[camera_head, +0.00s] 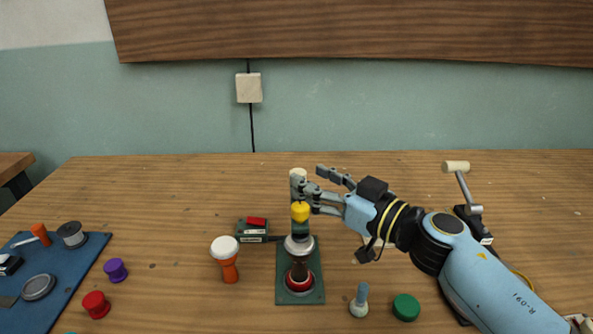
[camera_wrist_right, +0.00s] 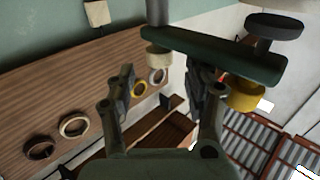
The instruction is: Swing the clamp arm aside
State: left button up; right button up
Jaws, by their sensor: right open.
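The clamp stand has a green base plate (camera_head: 314,293) in the middle of the table. A dark drum-like body with a silver top (camera_head: 299,246) and a red ring stands on it. Above is the clamp arm with a yellow knob (camera_head: 300,211) and a cream knob (camera_head: 298,173). In the right wrist view the arm is a dark green bar (camera_wrist_right: 215,54), with the cream knob (camera_wrist_right: 160,56) at its left end. My right gripper (camera_head: 311,180) is open at the cream knob, its fingers to either side in the wrist view; contact cannot be told. My left gripper is not in view.
An orange goblet drum with a white head (camera_head: 225,249) stands left of the stand, near a small green box (camera_head: 252,232). A pale peg (camera_head: 359,302) and a green cap (camera_head: 405,307) lie right. A blue mat (camera_head: 75,271) with parts is far left. The back table is mostly clear.

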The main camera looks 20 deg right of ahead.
aim_at(297, 171)
jog(key=x, duration=0.4)
jog(key=shift+w, duration=0.15)
jog(key=shift+a, duration=0.1)
grip_shut()
